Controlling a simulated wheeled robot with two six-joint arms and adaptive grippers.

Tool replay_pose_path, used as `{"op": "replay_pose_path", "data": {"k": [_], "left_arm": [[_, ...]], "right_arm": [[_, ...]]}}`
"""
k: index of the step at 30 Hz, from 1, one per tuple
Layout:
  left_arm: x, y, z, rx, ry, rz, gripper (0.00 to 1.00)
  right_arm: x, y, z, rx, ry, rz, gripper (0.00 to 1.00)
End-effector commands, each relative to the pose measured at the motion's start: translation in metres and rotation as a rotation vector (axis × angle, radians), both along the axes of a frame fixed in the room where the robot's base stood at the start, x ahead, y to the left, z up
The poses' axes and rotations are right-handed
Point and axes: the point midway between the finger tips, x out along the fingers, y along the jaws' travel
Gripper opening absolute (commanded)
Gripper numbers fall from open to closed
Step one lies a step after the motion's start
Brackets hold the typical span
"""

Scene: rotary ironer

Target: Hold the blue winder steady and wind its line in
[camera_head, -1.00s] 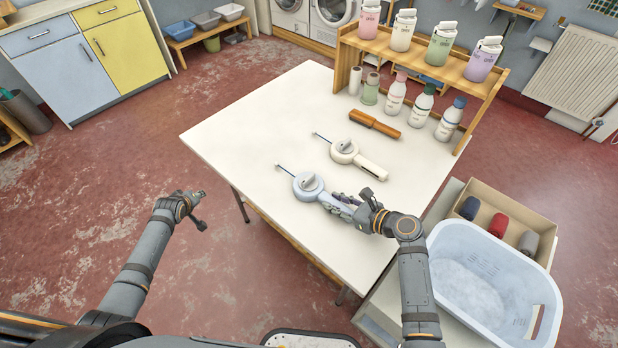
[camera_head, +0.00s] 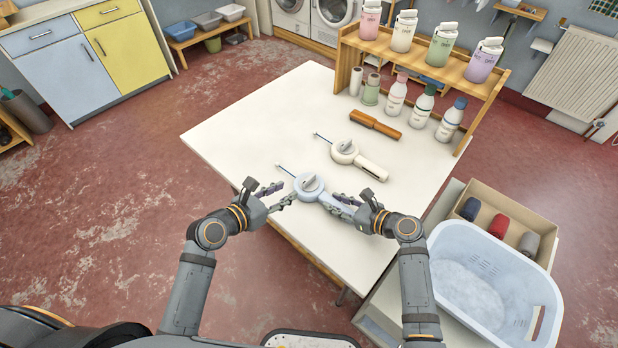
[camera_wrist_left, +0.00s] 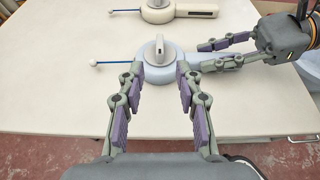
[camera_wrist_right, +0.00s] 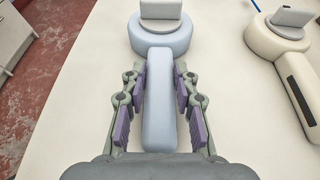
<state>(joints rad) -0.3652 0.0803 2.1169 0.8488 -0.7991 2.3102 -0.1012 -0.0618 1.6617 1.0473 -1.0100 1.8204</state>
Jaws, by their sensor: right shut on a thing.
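The pale blue winder (camera_head: 308,187) lies on the white table, with a round body, a raised grey-white crank on top and a short blue line with a white end bead sticking out to the left. My right gripper (camera_head: 338,201) is shut on its handle, which shows between the fingers in the right wrist view (camera_wrist_right: 160,108). My left gripper (camera_head: 287,193) is open and empty beside the round body. In the left wrist view its spread fingers (camera_wrist_left: 161,78) point at the winder's body (camera_wrist_left: 162,65) and the crank stands just beyond their tips.
A cream winder (camera_head: 345,152) lies behind the blue one. The table's left part is clear.

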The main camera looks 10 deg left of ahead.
Motion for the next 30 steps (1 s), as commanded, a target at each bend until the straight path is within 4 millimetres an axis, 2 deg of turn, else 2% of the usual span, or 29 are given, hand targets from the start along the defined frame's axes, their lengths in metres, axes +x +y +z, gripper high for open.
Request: {"op": "replay_pose_path", "data": {"k": [16,21,29,30], "left_arm": [[0.079,-0.055,-0.040,0.003,-0.001,-0.002,0.35],[0.089,-0.062,-0.045,0.004,0.000,-0.002,0.35],[0.090,-0.063,-0.046,0.005,-0.001,-0.002,0.35],[0.090,-0.063,-0.046,0.005,-0.001,-0.002,0.29]], "right_arm": [[0.000,0.000,0.000,0.000,0.000,0.000,0.00],[0.000,0.000,0.000,0.000,0.000,0.000,0.00],[0.000,0.000,0.000,0.000,0.000,0.000,0.00],[0.000,0.000,0.000,0.000,0.000,0.000,0.00]]}}
